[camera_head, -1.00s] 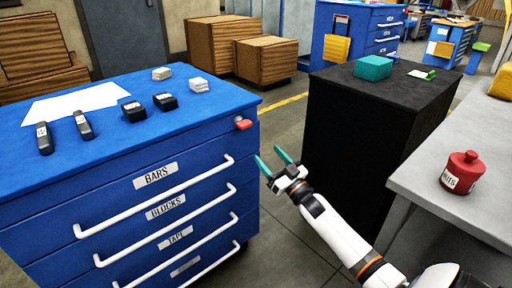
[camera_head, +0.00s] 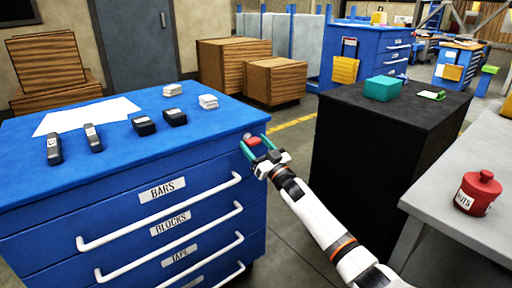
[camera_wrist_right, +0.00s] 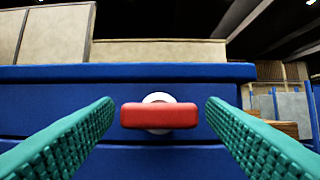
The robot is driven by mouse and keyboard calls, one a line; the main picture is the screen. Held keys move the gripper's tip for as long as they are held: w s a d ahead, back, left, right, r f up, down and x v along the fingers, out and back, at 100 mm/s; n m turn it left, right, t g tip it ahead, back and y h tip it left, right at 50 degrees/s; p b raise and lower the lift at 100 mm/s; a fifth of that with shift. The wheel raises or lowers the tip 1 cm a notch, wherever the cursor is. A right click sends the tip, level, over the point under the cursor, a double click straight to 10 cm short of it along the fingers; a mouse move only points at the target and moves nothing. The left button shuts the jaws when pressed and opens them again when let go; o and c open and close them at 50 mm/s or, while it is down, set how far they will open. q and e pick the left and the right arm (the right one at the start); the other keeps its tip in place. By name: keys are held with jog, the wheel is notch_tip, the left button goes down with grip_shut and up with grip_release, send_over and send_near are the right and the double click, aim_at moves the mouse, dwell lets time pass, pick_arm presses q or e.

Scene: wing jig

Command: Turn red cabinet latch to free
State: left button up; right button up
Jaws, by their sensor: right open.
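The red latch (camera_head: 252,141) sits on the front of the blue cabinet (camera_head: 60,178), near its top right corner. In the right wrist view the latch (camera_wrist_right: 159,115) is a red bar lying level across a round white mount (camera_wrist_right: 158,98). My right gripper (camera_head: 256,145) is open at the latch, with its teal fingers on either side. In the right wrist view the fingers (camera_wrist_right: 160,125) stand left and right of the bar's ends, with a gap on each side. My left gripper is not in view.
White drawer handles (camera_head: 165,211) stick out from the cabinet front below the latch. Black blocks (camera_head: 159,121) and a white sheet (camera_head: 87,116) lie on its top. A black cabinet (camera_head: 360,150) and a grey bench (camera_head: 465,222) with a red pot (camera_head: 478,193) stand to the right.

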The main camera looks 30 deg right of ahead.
jog(key=shift+c, duration=0.5)
jog(key=c, duration=0.9)
